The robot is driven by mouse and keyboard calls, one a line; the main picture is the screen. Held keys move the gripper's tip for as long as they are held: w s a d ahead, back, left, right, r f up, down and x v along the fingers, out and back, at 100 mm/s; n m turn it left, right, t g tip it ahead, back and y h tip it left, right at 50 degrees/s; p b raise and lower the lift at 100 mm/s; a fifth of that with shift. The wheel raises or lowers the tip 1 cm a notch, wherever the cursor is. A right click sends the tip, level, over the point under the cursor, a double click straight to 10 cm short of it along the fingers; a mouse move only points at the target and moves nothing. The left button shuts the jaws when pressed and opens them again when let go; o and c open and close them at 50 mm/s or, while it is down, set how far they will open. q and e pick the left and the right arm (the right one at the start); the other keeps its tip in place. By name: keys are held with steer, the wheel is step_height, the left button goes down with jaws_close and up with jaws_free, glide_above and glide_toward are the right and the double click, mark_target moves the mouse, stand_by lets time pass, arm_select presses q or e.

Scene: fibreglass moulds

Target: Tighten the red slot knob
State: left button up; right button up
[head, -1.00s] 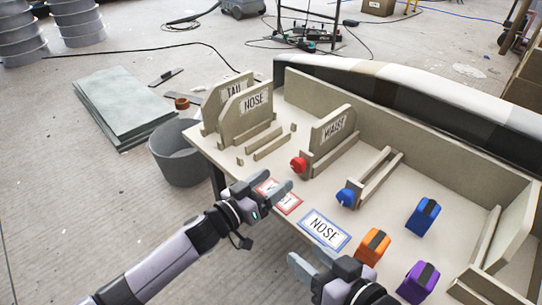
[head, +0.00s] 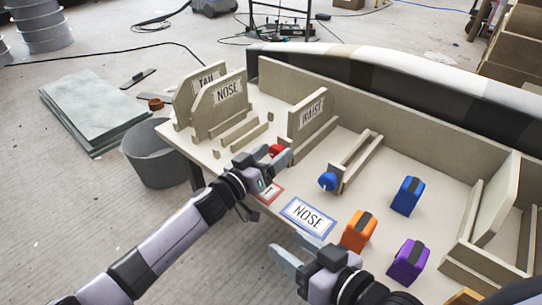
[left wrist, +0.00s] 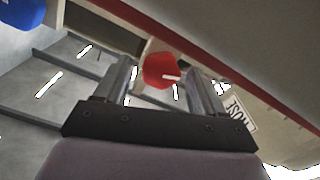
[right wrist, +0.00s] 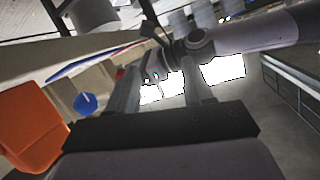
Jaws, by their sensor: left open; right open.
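The red slot knob (head: 276,151) sits at the front end of the slot that holds the WAIST board (head: 311,112). My left gripper partly hides it in the head view. In the left wrist view the red knob (left wrist: 160,69) shows between and beyond the open fingers, apart from them as far as I can tell. My left gripper (head: 284,160) is open and empty, just in front of the knob. My right gripper (head: 289,250) is open and empty near the table's front edge, left of the orange block. The right wrist view shows its fingers (right wrist: 160,90) with nothing between them.
A blue knob (head: 327,181) fronts an empty slot to the right. Orange (head: 358,232), blue (head: 406,196) and purple (head: 408,259) blocks stand on the table's right. The NOSE card (head: 309,214) lies near the front edge. TAIL and NOSE boards (head: 222,101) stand at left.

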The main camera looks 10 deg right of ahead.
arm_select(q)
steer(key=c, duration=1.1)
steer(key=shift+o, duration=0.2)
steer(key=shift+m, duration=0.3)
arm_select(e)
steer(key=shift+r, duration=0.1)
arm_select(q)
steer(key=m+p, duration=0.1)
steer(key=m, duration=0.1)
steer(key=shift+m, duration=0.3)
steer(key=m, duration=0.3)
steer(key=shift+s, duration=0.1)
steer(key=shift+m, duration=0.3)
arm_select(e)
steer(key=shift+w+a, duration=0.1)
steer(key=shift+a, duration=0.3)
arm_select(q)
steer(key=shift+f, duration=0.1)
steer(key=o, duration=1.1)
steer(key=shift+c, duration=0.2)
